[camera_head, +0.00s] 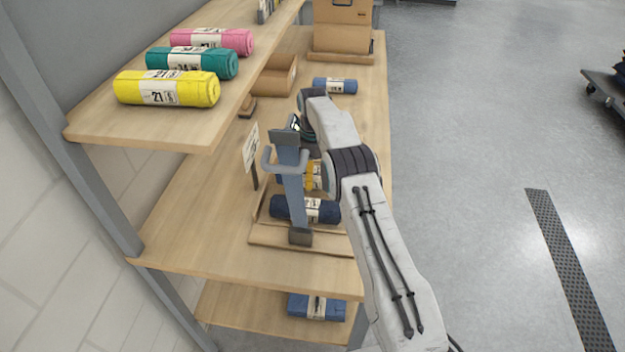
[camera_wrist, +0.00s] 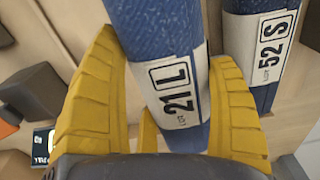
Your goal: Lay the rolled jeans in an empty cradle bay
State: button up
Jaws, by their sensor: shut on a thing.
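My gripper (camera_wrist: 172,75) has its yellow fingers shut on a blue denim roll labelled 21 L (camera_wrist: 150,30), which slants between them in the wrist view. A second blue roll labelled 52 S (camera_wrist: 262,50) lies close on its right, roughly parallel. In the head view my gripper (camera_head: 315,176) is over the wooden cradle (camera_head: 290,238) on the middle shelf, largely hidden by my arm. A blue roll (camera_head: 305,209) shows at the cradle's near end; I cannot tell which label it bears. Most bays are hidden.
Pink (camera_head: 212,41), teal (camera_head: 192,62) and yellow (camera_head: 167,88) rolls lie on the upper shelf (camera_head: 150,128). A small sign (camera_head: 250,147) stands left of the cradle. Another blue roll (camera_head: 335,85) and a cardboard box (camera_head: 341,25) are farther back. Open floor lies right.

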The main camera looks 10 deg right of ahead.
jog(key=shift+f+p, duration=0.4)
jog(key=shift+f, duration=1.25)
jog(key=shift+f, duration=0.1)
jog(key=o, duration=1)
notch_tip(320, 180, up, 10)
jog(key=shift+s+r+p, duration=0.1)
jog(key=shift+r+p, duration=0.1)
jog(key=shift+p, duration=0.1)
jog(key=shift+r+p, duration=0.7)
jog(key=shift+r, duration=0.2)
